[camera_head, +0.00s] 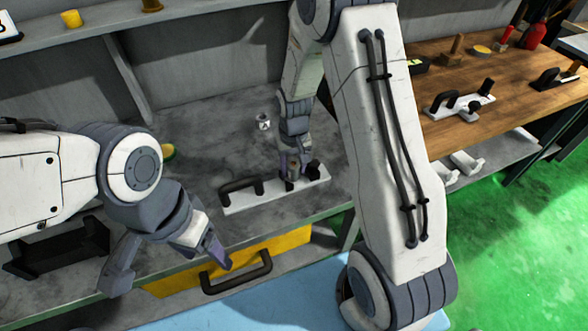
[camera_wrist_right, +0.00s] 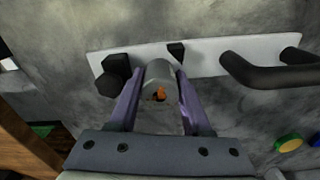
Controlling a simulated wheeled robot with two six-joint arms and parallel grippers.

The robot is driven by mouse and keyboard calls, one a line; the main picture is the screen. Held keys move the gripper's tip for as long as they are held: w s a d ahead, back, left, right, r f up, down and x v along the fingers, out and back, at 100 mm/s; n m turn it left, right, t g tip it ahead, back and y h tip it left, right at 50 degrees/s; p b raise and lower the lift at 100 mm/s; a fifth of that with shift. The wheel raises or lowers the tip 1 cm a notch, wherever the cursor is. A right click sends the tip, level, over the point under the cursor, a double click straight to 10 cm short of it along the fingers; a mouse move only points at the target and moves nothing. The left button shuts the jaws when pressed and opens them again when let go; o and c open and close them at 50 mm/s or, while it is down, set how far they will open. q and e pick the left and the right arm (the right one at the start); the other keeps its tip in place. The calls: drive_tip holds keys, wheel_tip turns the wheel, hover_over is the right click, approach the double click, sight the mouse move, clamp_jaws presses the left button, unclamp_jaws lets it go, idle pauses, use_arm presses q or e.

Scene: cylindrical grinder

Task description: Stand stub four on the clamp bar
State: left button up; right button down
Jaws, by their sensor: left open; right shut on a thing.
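The clamp bar (camera_head: 232,205) is a white plate with a black handle, lying on the grey bench; it also shows in the right wrist view (camera_wrist_right: 216,58). My right gripper (camera_head: 292,171) is shut on a grey cylindrical stub (camera_wrist_right: 160,82) with an orange-marked dark hole in its end. In the right wrist view, the stub is between the two purple fingers, by the plate between a black knob (camera_wrist_right: 113,76) and a small black block (camera_wrist_right: 177,52). Whether it touches the plate is unclear, and I see no number on it. My left gripper (camera_head: 222,260) is open and empty at the bench's front edge.
A small white piece with a dark mark (camera_head: 263,122) stands on the bench behind the bar. A yellow drawer (camera_head: 290,246) with a black handle is below the bench. A wooden table (camera_head: 470,130) with similar parts stands at right.

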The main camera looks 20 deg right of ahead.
sight(294, 164)
drive_tip(key=f, duration=0.1)
drive_tip(key=s+f, duration=0.1)
drive_tip(key=shift+f, duration=0.35)
drive_tip(key=shift+c, duration=1.7)
unclamp_jaws()
drive_tip(key=shift+a+r, duration=0.1)
drive_tip(key=shift+r, duration=0.05)
drive_tip(key=shift+w+r, duration=0.1)
drive_tip(key=shift+r, duration=0.15)
drive_tip(key=r, duration=1.2)
drive_tip(key=shift+w, duration=0.4)
drive_tip(key=s+a+r+n, duration=0.2)
drive_tip(key=s+a+n, duration=0.1)
drive_tip(key=s, duration=0.5)
drive_tip(key=s+a+r+n, duration=0.2)
drive_tip(key=s+a+n, duration=0.1)
drive_tip(key=s+a, duration=0.3)
drive_tip(key=s+a+r+n+y, duration=0.1)
drive_tip(key=s+a+r+n, duration=0.1)
drive_tip(key=s, duration=0.7)
drive_tip(key=a+n, duration=0.1)
drive_tip(key=a, duration=0.1)
drive_tip(key=shift+s+a+r, duration=0.25)
drive_tip(key=shift+s+a, duration=0.05)
drive_tip(key=shift+a, duration=0.1)
